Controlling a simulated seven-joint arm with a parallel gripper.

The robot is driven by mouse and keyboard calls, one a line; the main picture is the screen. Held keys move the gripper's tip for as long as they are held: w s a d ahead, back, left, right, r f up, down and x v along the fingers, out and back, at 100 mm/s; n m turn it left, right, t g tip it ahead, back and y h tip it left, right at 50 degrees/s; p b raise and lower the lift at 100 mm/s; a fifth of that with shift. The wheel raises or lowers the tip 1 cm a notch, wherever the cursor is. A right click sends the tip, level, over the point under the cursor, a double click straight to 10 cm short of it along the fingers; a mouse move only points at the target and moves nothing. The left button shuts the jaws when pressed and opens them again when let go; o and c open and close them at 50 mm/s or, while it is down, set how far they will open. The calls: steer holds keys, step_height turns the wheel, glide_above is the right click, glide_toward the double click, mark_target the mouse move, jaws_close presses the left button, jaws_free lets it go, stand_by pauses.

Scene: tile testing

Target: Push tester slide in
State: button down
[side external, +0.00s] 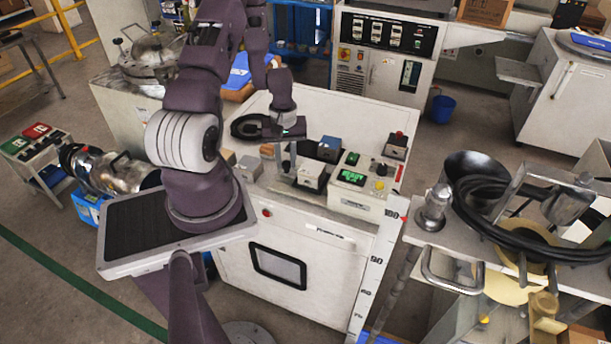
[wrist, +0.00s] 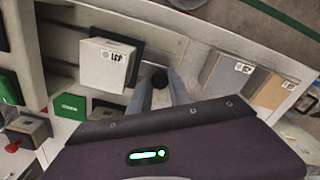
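In the wrist view, a white block (wrist: 104,66) with a printed label sits at a dark holder (wrist: 130,51) in a pale channel. I take this to be the tester slide, but its outline is not clear. A round black knob (wrist: 160,78) shows between the fingertips of my gripper (wrist: 161,86). The fingers stand apart, on either side of the knob; whether they touch it is unclear. In the side view my gripper (side external: 286,162) points down over the white bench, just left of the same white block (side external: 311,176). The knob is not distinct there.
Grey (wrist: 226,74) and tan (wrist: 271,91) labelled blocks lie on the opposite side of my gripper in the wrist view. The bench's front edge is close.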

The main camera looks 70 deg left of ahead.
mark_target(306, 165)
steer(key=shift+w, duration=0.1)
steer(key=shift+w+d, duration=2)
steer(key=shift+w+d, duration=2.05)
steer(key=shift+d, duration=0.05)
steer(key=c, duration=1.3)
jaws_free()
steer(key=shift+r, duration=0.1)
steer(key=shift+o, duration=0.3)
step_height(306, 165, up, 4)
steer(key=shift+w+r, duration=0.1)
steer(key=shift+r, duration=0.85)
